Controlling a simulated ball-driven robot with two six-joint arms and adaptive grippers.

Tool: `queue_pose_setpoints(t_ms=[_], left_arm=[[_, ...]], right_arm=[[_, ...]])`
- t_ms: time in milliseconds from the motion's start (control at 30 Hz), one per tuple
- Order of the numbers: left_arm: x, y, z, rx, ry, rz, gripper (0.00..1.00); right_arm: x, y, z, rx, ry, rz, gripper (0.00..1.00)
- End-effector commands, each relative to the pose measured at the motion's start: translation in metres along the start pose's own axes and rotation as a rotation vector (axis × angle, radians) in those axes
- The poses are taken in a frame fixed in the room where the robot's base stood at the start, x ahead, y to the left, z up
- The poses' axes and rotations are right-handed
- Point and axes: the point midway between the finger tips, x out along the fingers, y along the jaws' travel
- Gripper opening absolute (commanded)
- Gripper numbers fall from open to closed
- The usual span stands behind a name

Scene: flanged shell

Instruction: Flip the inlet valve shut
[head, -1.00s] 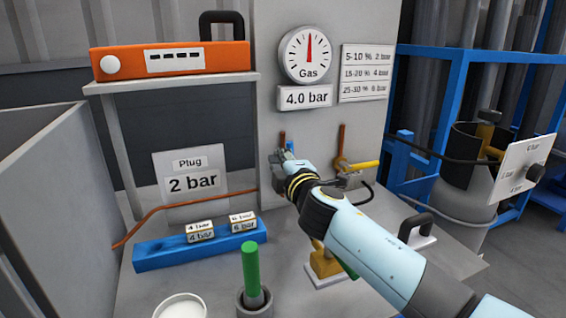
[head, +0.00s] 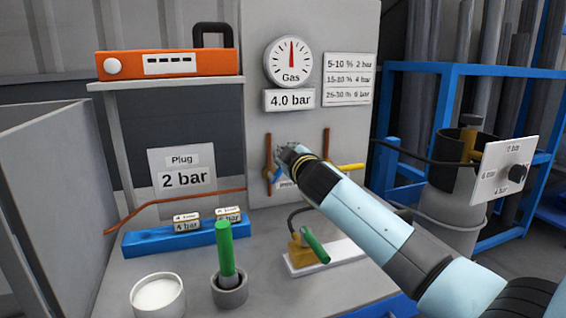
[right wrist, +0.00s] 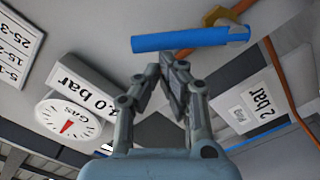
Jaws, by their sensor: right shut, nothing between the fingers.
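A valve with a blue lever (head: 277,173) sits on the left copper pipe on the grey panel. In the right wrist view the blue lever (right wrist: 180,40) lies across the picture just beyond my fingertips, joined at its right end to a brass valve body (right wrist: 222,15). My right gripper (head: 284,152) is shut and empty in front of the panel, close to this valve and partly covering it. Its closed fingers (right wrist: 168,62) are close to the lever; I cannot tell whether they touch it. A yellow lever (head: 347,167) is on the right pipe. My left gripper is not in view.
The gas gauge (head: 291,62) and a 4.0 bar label (head: 290,99) are above. A blue rack (head: 185,238) with plugs, a green-handled tool in a grey cup (head: 229,292) and a white tub (head: 158,298) stand on the bench. A green-handled block (head: 305,250) is below my arm.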

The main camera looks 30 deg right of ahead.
Motion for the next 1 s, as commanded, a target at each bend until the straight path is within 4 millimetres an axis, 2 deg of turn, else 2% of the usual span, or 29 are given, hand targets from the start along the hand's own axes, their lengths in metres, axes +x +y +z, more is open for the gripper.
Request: queue_pose_setpoints(t_ms=[300,700,867,1000], left_arm=[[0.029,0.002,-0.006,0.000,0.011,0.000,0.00],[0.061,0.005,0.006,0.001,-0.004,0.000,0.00],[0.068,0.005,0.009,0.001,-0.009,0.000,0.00],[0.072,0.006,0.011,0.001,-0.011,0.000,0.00]], right_arm=[[0.001,0.005,0.028,0.298,-0.001,-0.014,0.00],[0.003,0.004,0.056,0.652,-0.002,-0.032,0.00],[0.003,0.004,0.063,0.757,-0.001,-0.037,0.00],[0.003,0.002,0.067,0.765,-0.001,-0.037,0.00]])
